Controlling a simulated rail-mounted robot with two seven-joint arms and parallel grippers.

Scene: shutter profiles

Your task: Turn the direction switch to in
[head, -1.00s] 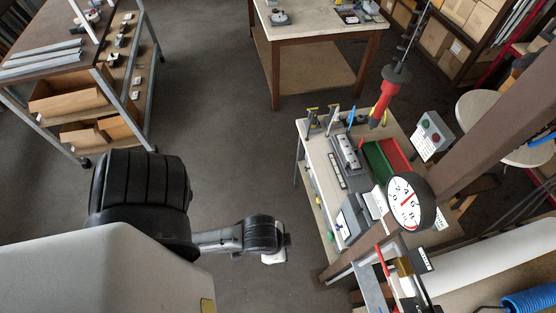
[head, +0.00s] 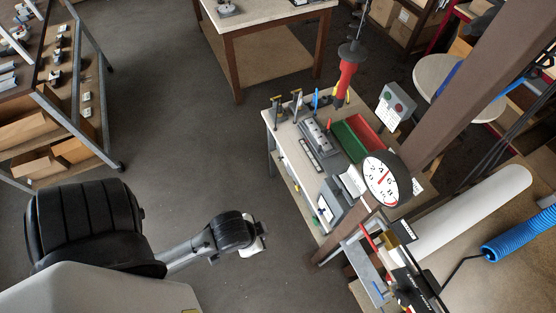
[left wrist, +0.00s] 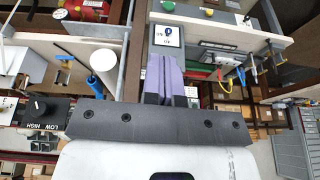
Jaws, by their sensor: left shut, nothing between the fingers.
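In the left wrist view, a small white panel (left wrist: 168,36) with a dark knob and tiny marks sits on a grey housing straight beyond my fingertips. It may be the direction switch, but its lettering is too small to read. My left gripper (left wrist: 166,58) is shut and empty, its purple fingers together and pointing at this panel. I cannot tell whether they touch it. In the head view, my left wrist hangs over the open floor, left of the workbench (head: 287,140), with its fingers hidden. My right gripper is not in view.
A black box with a knob marked LOW HIGH (left wrist: 38,108) is at the left wrist view's left. In the head view, a round dial gauge (head: 386,179), a red hanging tool (head: 345,78) and a brown post (head: 470,85) stand around the bench. The floor left of it is clear.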

